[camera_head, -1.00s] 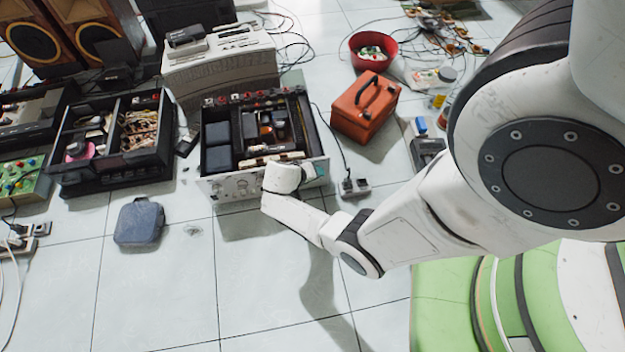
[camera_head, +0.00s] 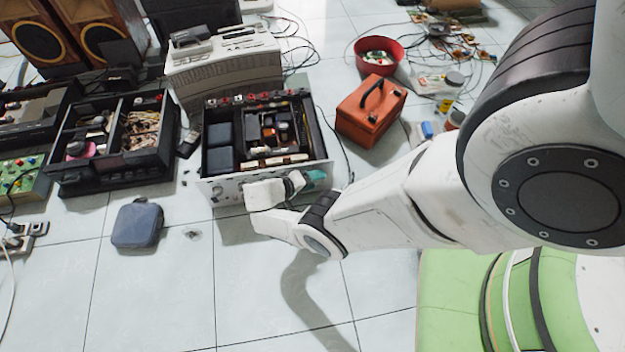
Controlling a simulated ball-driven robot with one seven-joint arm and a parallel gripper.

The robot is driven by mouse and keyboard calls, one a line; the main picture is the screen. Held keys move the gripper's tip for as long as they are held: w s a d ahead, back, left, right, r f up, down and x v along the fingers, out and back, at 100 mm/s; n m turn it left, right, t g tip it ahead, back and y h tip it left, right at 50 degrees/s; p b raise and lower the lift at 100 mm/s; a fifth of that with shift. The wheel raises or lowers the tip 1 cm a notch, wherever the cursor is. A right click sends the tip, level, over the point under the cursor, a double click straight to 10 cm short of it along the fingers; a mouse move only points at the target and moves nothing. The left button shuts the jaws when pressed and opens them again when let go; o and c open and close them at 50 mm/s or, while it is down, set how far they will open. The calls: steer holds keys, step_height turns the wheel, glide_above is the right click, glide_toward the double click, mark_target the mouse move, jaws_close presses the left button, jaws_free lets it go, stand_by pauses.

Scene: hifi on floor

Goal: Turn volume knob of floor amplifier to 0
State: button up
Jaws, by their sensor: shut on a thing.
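The floor amplifier (camera_head: 228,188) is an open-topped box with a silvery front panel, standing on the tiles at the middle left. Small knobs show on the left of its panel. My gripper (camera_head: 317,180), with a teal part, is at the right end of this front panel, past my white wrist. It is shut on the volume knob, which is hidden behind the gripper. The fingertips are too small to make out.
An orange case (camera_head: 370,110) stands to the right of the amplifier, with a red bowl (camera_head: 378,57) behind it. A black open chassis (camera_head: 110,180) is on the left. A dark blue pouch (camera_head: 138,223) lies in front. The tiled floor (camera_head: 170,300) before the amplifier is mostly clear.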

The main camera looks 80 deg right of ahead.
steer(key=shift+s, duration=0.1)
stand_by(0.3)
steer(key=o, duration=1.1)
steer(key=shift+c, duration=0.2)
steer(key=p+v, duration=0.3)
steer(key=v, duration=0.8)
steer(key=shift+f, duration=0.1)
